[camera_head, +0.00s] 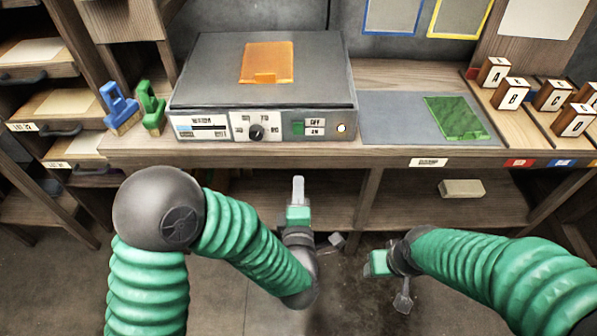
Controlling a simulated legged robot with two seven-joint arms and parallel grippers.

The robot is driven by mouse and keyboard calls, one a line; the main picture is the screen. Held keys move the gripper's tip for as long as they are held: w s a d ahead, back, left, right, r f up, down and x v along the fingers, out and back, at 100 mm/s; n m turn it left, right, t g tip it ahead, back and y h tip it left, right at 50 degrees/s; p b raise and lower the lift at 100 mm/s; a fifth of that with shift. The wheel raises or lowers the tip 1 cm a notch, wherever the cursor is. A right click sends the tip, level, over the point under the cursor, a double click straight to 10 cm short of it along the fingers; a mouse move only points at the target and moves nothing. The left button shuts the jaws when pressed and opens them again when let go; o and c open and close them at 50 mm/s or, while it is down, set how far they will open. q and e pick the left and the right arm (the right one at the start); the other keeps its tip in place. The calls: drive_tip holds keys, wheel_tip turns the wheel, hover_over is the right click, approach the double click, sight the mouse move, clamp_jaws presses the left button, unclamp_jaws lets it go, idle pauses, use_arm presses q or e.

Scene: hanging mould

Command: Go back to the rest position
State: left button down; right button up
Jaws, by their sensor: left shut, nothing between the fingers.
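My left gripper (298,188) is in front of the bench, below its front edge, with its fingers pointing up in the picture. Its pale fingers are shut together with nothing between them. My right gripper (371,264) is lower and to the right, in front of the bench, turned toward the left. Its fingers show too little to tell whether they are open or shut. Both grippers are apart from the things on the bench.
The wooden bench (400,153) carries a grey machine (205,85) with an orange sheet (268,58) on top. A green sheet (455,115) lies on a grey mat (385,120). Blue (118,103) and green brushes (150,103) stand left; lettered blocks (511,92) stand right. A pale block (462,188) lies on the lower shelf.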

use_arm(q)
drive_tip(key=shift+f, duration=0.1)
idle(0.4)
drive_tip(key=s+a+f+m+g+h, duration=0.2)
drive_tip(key=a+f+m+g, duration=0.55)
drive_tip(key=m, duration=0.45)
drive_tip(key=s+a+f+m+g+y, duration=0.2)
drive_tip(key=s+a+m+g, duration=0.35)
drive_tip(key=s+a, duration=0.7)
wheel_tip(320, 180, up, 20)
drive_tip(key=s+g+p, duration=0.1)
drive_tip(key=s+p, duration=0.1)
drive_tip(key=p, duration=1.8)
drive_tip(key=shift+r, duration=0.25)
